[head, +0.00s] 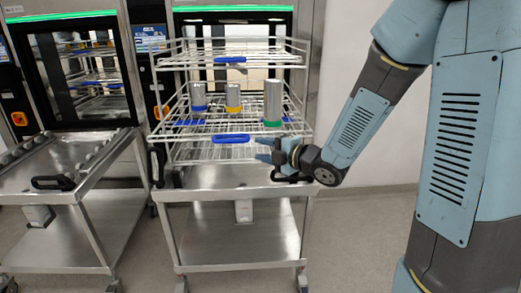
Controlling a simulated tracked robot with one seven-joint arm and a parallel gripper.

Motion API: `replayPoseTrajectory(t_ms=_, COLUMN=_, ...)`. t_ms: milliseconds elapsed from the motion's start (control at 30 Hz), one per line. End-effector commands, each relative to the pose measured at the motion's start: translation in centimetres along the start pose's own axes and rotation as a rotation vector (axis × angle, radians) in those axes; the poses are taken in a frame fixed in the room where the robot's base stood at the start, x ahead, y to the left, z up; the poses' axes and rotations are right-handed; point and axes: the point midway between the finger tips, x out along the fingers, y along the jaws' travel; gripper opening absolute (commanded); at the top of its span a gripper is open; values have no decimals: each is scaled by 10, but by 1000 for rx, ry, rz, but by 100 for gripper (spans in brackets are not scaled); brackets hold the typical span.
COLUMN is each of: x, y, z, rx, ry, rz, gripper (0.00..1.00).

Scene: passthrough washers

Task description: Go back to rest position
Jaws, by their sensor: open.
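My gripper (268,150) is at the front right of the wire rack (215,152), close to the rack's lower front edge and the blue handle (233,138). Its jaws are small in the picture and look empty. My arm reaches in from the right, with the forearm sloping down to the left. I cannot tell whether the gripper touches the rack.
The rack sits on a steel cart (235,254) with black handles, in front of an open washer (235,9). A second cart (60,250) stands at the left before another washer (82,75). Floor and a plain wall (345,30) show between the right cart and my arm.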

Motion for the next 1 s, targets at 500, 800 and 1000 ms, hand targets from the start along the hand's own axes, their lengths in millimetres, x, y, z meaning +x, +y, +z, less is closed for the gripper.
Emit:
replayPoseTrajectory(t_ms=500, x=-33, y=25, z=40, rx=165, ry=-280, rz=-90, gripper=41)
replayPoseTrajectory(t_ms=800, x=-114, y=50, z=72, rx=529, ry=-677, rz=-119, gripper=41)
replayPoseTrajectory(t_ms=1000, x=-177, y=57, z=67, rx=829, ry=-902, rz=-90, gripper=41)
